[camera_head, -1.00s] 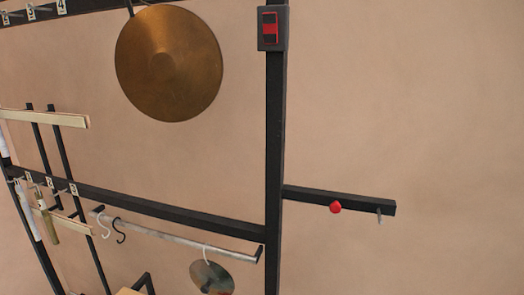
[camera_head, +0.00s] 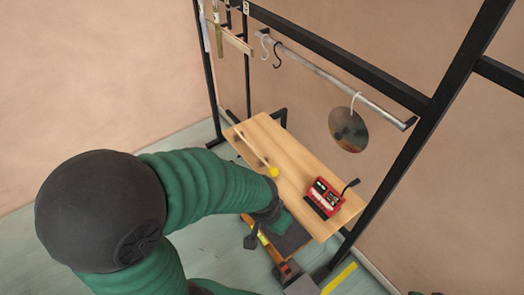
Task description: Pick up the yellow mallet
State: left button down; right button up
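The yellow mallet (camera_head: 273,172) lies on the wooden bench top (camera_head: 318,168). Its round yellow head points toward the front, and its thin pale stick runs back to the upper left. My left arm reaches in from the lower left. Its gripper (camera_head: 264,228) is at the bench's front edge, just below the mallet head in the picture and apart from it. The wrist hides part of the fingers, so their opening is unclear. My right gripper is not in view.
A red device (camera_head: 324,198) with a dark handle sits on the bench's right part. A metal disc (camera_head: 348,129) hangs from a rail (camera_head: 335,78) behind the bench. Black frame posts stand left and right. A lower level with tools shows under the front edge.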

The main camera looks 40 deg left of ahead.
aim_at(273, 171)
jog(key=i+j+z, duration=0.15)
jog(key=j+z, duration=0.25)
jog(key=j, duration=0.65)
jog(key=j+z, duration=0.4)
jog(key=j, duration=0.6)
